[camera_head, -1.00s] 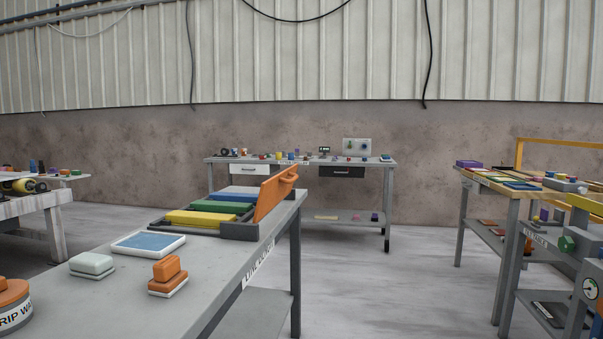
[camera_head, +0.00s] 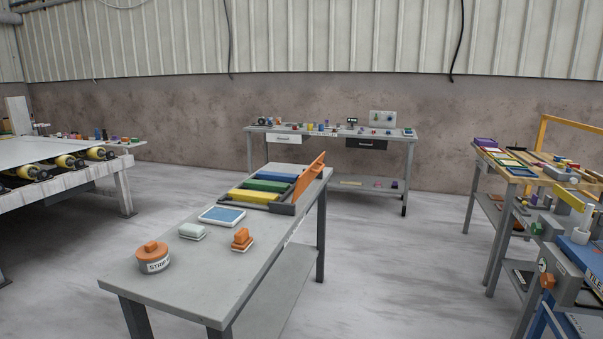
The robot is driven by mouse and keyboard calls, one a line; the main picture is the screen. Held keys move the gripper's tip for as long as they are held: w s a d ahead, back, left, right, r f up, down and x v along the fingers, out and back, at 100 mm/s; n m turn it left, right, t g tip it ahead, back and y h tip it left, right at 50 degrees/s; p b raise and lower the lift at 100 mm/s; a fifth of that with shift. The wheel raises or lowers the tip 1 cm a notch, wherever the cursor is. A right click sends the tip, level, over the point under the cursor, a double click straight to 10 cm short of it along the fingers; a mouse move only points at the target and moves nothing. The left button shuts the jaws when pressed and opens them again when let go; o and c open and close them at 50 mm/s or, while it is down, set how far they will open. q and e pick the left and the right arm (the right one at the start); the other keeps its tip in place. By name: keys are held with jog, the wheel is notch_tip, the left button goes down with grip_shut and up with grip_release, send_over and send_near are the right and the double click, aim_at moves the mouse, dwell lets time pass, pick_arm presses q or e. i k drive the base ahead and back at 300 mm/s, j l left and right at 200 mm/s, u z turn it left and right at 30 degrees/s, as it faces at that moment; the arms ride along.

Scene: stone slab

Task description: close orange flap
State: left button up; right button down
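The orange flap (camera_head: 310,175) stands raised, tilted upright, at the right end of a dark grey tray (camera_head: 285,209) on the grey bench. A small handle shows near its top. The tray holds blue (camera_head: 277,177), green (camera_head: 267,186) and yellow (camera_head: 254,196) bars side by side, all uncovered. Neither of my grippers is in view.
The grey bench (camera_head: 190,275) also carries a blue-topped pad (camera_head: 222,216), a pale block (camera_head: 192,231), an orange-handled block (camera_head: 242,239) and an orange-lidded tub (camera_head: 153,257). A roller table (camera_head: 60,175) stands left, a cluttered bench (camera_head: 488,190) right. Floor (camera_head: 400,270) between the benches is clear.

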aim_at(304, 180)
jog(key=i+l+u, duration=0.55)
jog(key=u, duration=0.2)
jog(key=i+l, duration=0.2)
jog(key=l, duration=0.15)
jog(key=i+l+u, duration=0.1)
jog(key=l, duration=0.25)
jog(key=i+l, duration=0.2)
jog(key=l, duration=0.2)
jog(key=i+l+u, duration=0.1)
jog(key=l, duration=0.25)
jog(key=i+l, duration=0.25)
jog(key=l, duration=0.15)
jog(key=u, duration=0.05)
